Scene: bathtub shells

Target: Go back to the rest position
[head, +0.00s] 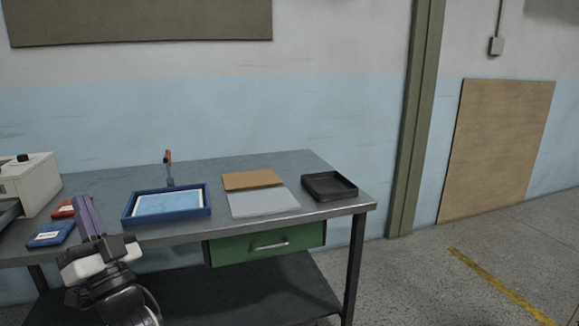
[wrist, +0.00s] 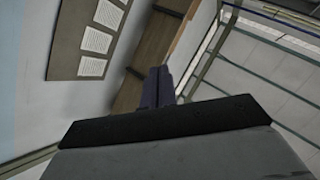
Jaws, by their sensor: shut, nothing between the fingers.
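My gripper (head: 84,203) is in the lower left of the head view, in front of the workbench's near edge, with its purple-grey fingers pointing up. The fingers are together with nothing between them. In the wrist view the gripper (wrist: 158,72) points up and away toward a wall with posted sheets, and its dark fingers are closed side by side. The fingers cover part of the bench top near the blue and red packets.
The workbench (head: 300,165) carries a blue tray (head: 128,213), a grey sheet (head: 262,202), a brown board (head: 252,179), a black tray (head: 329,187), a red-handled tool (head: 169,158), a blue packet (head: 50,234), a red packet (head: 63,210) and a white machine (head: 30,180). Open floor lies right.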

